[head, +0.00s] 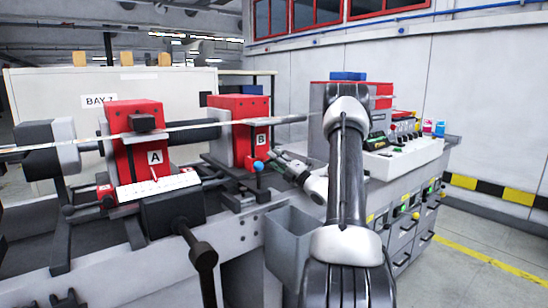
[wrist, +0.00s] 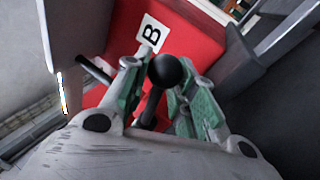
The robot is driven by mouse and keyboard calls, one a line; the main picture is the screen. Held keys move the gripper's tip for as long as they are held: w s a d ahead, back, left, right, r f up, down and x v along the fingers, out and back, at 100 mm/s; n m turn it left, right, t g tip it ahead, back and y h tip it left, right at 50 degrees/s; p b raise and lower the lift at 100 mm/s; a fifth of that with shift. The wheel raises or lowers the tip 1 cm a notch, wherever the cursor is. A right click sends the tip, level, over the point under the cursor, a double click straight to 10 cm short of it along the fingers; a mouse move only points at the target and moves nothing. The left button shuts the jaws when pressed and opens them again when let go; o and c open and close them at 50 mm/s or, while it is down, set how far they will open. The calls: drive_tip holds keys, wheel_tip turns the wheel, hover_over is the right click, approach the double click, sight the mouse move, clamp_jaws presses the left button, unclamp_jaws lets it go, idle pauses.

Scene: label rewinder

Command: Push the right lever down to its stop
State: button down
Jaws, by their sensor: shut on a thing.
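The red block marked B (head: 240,135) stands on the machine, right of the red block marked A (head: 137,140). My gripper (head: 276,160) reaches in from the right at block B's lower right side. In the wrist view, a lever with a round black knob (wrist: 166,70) stands in front of block B (wrist: 185,35). My gripper (wrist: 160,80) has its green-padded fingers on both sides of this lever, shut on it just around the knob. In the head view the black knob is not clearly made out.
A small blue ball (head: 258,166) shows beside my fingertips in the head view. A big black lever (head: 203,255) stands out at the front, below block A. A grey open bin (head: 290,240) sits below my gripper. A control panel (head: 405,150) is at the right.

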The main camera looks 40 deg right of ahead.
drive_tip(key=shift+f+m+h, duration=0.25)
drive_tip(key=shift+m+h, duration=0.05)
drive_tip(key=shift+m, duration=0.1)
drive_tip(key=c, duration=1.2)
unclamp_jaws()
